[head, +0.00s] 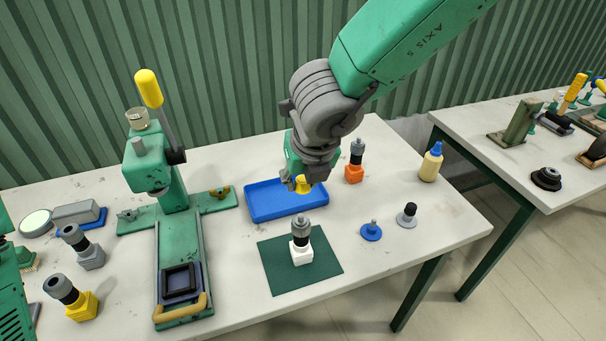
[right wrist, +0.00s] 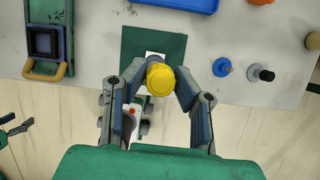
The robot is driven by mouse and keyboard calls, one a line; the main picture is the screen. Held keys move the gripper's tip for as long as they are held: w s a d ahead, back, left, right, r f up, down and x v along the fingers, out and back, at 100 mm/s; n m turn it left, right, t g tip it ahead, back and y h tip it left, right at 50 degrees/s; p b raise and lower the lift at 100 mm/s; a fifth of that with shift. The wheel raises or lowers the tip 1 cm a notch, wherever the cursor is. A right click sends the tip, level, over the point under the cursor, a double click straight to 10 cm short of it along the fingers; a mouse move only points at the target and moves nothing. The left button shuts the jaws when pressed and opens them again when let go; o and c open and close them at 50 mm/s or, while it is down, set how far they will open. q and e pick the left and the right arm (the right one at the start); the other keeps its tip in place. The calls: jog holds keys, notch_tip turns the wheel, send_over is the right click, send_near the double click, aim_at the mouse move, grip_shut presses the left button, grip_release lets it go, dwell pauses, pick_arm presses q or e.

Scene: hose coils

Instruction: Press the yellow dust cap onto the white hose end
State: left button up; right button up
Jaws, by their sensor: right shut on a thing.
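My right gripper (head: 301,178) is shut on the yellow dust cap (head: 303,186) and holds it in the air. In the right wrist view the yellow cap (right wrist: 160,80) sits between the two fingers. The white hose end (head: 302,254) stands upright on a dark green mat (head: 279,276), with a grey and black upper part. The cap is above it in the head view and apart from it. In the right wrist view the cap and fingers hide most of the white hose end (right wrist: 153,56).
A blue tray (head: 262,215) lies behind the mat. An orange-based fitting (head: 354,172), a blue cap (head: 371,232), a grey fitting (head: 407,216) and a yellow bottle (head: 430,164) stand to the right. A green press (head: 178,240) and yellow-based fitting (head: 80,305) are left.

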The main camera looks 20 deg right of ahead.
aim_at(300, 214)
jog(key=shift+a+f+b, duration=0.3)
jog(key=shift+f+b, duration=0.3)
jog(key=shift+a+f+b, duration=0.1)
jog(key=shift+f+b, duration=0.4)
jog(key=shift+f, duration=0.1)
jog(key=shift+d+f+b, duration=0.15)
jog(key=shift+f+b, duration=0.45)
jog(key=shift+f, duration=0.15)
jog(key=shift+d+f+b, duration=0.15)
jog(key=shift+f+b, duration=0.45)
jog(key=shift+f, duration=0.1)
jog(key=shift+f+b, duration=0.35)
jog(key=shift+f, duration=0.05)
jog(key=shift+r, duration=0.1)
jog(key=shift+a, duration=0.15)
jog(key=shift+s, duration=0.1)
jog(key=shift+f+b, duration=1.2)
jog(key=shift+f, duration=0.2)
